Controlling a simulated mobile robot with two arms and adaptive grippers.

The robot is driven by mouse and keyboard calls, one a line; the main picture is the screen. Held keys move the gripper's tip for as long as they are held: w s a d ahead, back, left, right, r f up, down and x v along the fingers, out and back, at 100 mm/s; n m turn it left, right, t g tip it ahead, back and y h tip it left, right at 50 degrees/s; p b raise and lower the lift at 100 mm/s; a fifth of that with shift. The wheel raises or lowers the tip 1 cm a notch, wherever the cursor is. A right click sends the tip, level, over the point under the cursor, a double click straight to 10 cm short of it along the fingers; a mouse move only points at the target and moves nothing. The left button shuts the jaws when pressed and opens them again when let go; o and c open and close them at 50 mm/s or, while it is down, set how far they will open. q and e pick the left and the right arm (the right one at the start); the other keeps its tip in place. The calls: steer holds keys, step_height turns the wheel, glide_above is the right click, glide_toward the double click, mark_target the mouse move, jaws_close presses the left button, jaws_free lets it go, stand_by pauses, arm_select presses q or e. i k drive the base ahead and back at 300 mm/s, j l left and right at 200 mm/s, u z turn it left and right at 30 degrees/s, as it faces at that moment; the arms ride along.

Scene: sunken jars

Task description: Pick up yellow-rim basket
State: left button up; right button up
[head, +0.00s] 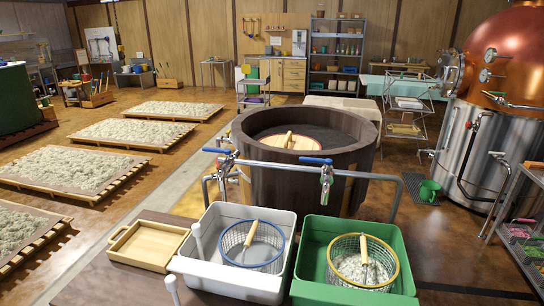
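The yellow-rim basket (338,273) is a wire mesh basket with a yellow rim and a light wooden handle across it. It sits inside the green tub (308,257) at the front right and holds whitish lumps. A similar basket with a blue rim (233,245) sits in the white tub (191,264) to its left. Neither of my grippers shows in the head view.
Metal pipes with blue-handled taps (326,180) stand just behind the tubs. A large dark wooden vat (300,185) is beyond them. A wooden tray (148,246) lies left of the white tub. A metal rack (522,215) stands at the right.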

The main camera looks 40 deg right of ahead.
mark_target(358, 271)
steer(key=z, duration=1.3)
